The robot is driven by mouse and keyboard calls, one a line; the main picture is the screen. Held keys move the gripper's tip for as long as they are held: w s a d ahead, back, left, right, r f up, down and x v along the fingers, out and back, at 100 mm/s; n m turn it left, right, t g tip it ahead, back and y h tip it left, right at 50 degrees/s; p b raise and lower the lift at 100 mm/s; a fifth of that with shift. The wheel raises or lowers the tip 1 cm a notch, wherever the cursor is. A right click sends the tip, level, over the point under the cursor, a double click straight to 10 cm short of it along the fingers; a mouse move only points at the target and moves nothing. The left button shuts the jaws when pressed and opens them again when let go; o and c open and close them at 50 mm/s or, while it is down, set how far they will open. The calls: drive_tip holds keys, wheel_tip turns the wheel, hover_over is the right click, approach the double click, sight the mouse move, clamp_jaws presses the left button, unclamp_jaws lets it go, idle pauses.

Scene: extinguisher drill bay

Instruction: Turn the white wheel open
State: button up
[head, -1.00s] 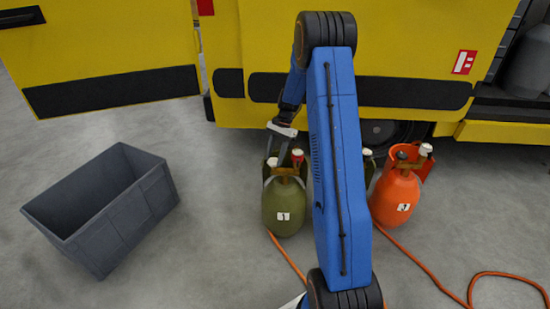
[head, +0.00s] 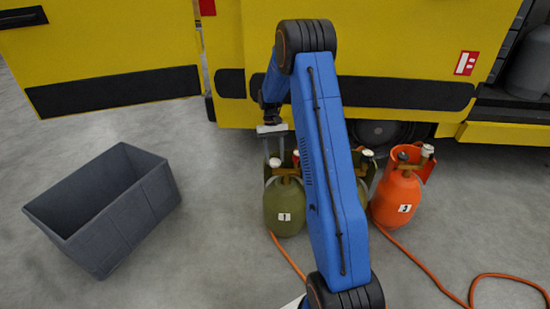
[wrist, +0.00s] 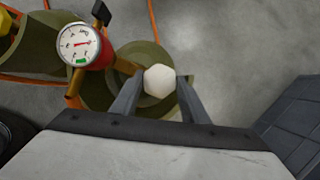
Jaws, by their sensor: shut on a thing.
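The white wheel (wrist: 160,81) sits on top of an olive cylinder (head: 284,210) labelled 1. It also shows in the head view (head: 275,162) as a small white knob. My gripper (wrist: 158,95) comes down on the wheel from above, with one finger on each side, and is shut on it. A red-bodied gauge (wrist: 80,43) with a white dial stands beside the wheel in the wrist view. How far the wheel is turned cannot be told.
A grey crate (head: 135,215) is at the left. A yellow vehicle (head: 400,50) stands behind. An orange hose (head: 430,275) lies on the floor.

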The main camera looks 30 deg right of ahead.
drive_tip(key=shift+n+h, duration=0.4)
drive_tip(key=shift+n, duration=0.6)
drive_tip(key=o, duration=1.1)
drive_tip(key=shift+v, duration=8.7)
drive_tip(key=shift+a, duration=0.15)
